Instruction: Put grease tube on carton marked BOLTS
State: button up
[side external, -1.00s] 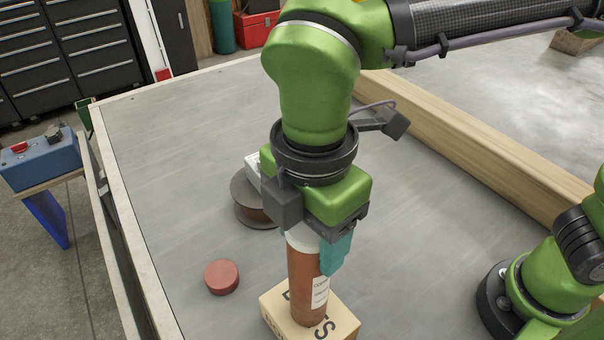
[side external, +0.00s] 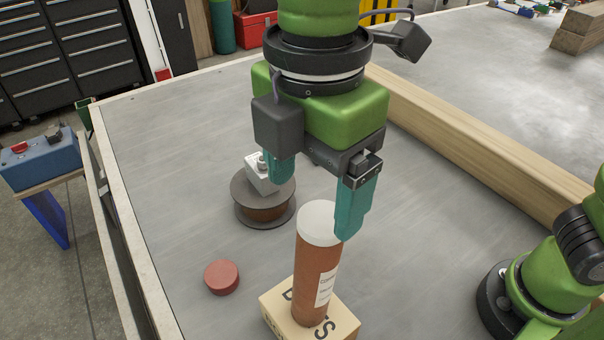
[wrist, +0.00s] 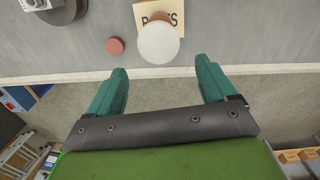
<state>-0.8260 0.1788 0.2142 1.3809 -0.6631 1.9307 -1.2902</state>
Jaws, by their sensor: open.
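The grease tube (side external: 316,265), reddish-brown with a white cap, stands upright on top of the carton marked BOLTS (side external: 283,312). In the wrist view the tube's white cap (wrist: 159,43) covers part of the carton's lettering (wrist: 175,12). My gripper (side external: 315,205) is open and empty above and behind the tube, with its teal fingers spread apart. In the side view the right finger overlaps the tube's upper edge; I cannot tell from that view whether they touch. In the wrist view the fingers (wrist: 160,85) are clear of the cap.
A red round disc (side external: 221,277) lies on the grey table left of the carton. A dark spool (side external: 265,212) with a pale block (side external: 262,176) on it stands behind. A wooden beam (side external: 480,155) crosses the right side. The table's left part is clear.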

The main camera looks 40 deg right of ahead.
notch_tip(320, 180, up, 4)
jog(key=shift+f, duration=0.1)
jog(key=w+d+f+m+t+y, duration=0.1)
jog(key=w+d+f+m, duration=0.1)
jog(key=d+m, duration=0.55)
jog(key=w+d+f+m+t+y, duration=0.1)
jog(key=w+d+f+m+t, duration=0.2)
jog(key=d, duration=0.7)
jog(key=s+d+f+m+t, duration=0.2)
jog(key=d+f+m, duration=0.4)
jog(key=d+m, duration=0.6)
jog(key=shift+s+d+f+m+t, duration=0.15)
jog(key=shift+s+m+t, duration=0.05)
jog(key=shift+m+t, duration=0.4)
